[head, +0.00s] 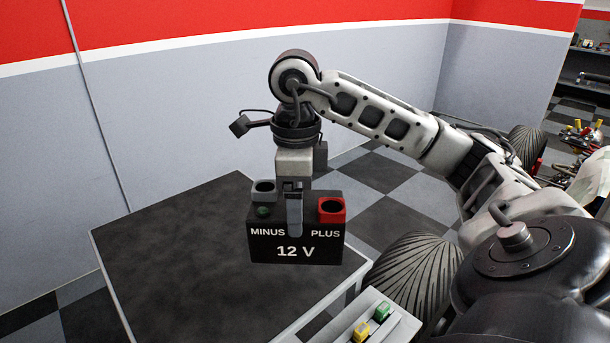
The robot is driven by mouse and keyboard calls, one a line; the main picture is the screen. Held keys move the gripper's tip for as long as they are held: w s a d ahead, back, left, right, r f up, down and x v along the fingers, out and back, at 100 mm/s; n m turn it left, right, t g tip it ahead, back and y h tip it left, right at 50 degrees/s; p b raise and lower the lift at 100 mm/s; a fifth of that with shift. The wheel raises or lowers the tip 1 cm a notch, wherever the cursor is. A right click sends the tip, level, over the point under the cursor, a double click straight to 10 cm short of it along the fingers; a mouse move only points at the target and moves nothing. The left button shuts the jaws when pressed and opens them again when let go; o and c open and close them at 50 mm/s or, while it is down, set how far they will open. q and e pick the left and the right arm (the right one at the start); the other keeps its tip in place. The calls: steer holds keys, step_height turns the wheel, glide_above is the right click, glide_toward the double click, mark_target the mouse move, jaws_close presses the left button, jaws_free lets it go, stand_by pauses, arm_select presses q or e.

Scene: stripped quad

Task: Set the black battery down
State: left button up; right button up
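The black battery (268,247) is a box marked "MINUS", "PLUS" and "12 V", with a grey terminal and a red terminal on top. It is upright over the right part of a dark-topped table (165,265). My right gripper (293,222) comes down on it from above, with one finger in front of the battery's middle and the other finger hidden. It appears shut on the battery. I cannot tell whether the battery's underside touches the table top. My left gripper is not in view.
The table top left of the battery is bare. A pale tray (398,333) with small yellow and green parts is at the bottom, close to the table's right edge. A ribbed tyre (415,275) stands right of the table. A grey and red wall (180,110) is behind.

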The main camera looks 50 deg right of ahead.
mark_target(284, 193)
steer(key=w, duration=0.2)
steer(key=w+f, duration=0.1)
steer(key=shift+w+d, duration=0.3)
steer(key=shift+d, duration=0.1)
steer(key=w+d+f+p, duration=0.1)
steer(key=w+f, duration=0.4)
steer(key=f, duration=0.4)
steer(key=shift+w+d+f, duration=0.15)
steer(key=shift+d, duration=0.15)
steer(key=shift+f, duration=0.15)
steer(key=o, duration=2)
steer(key=shift+f, duration=0.1)
steer(key=shift+c, duration=0.2)
step_height(284, 193, up, 12)
steer(key=shift+p, duration=0.35)
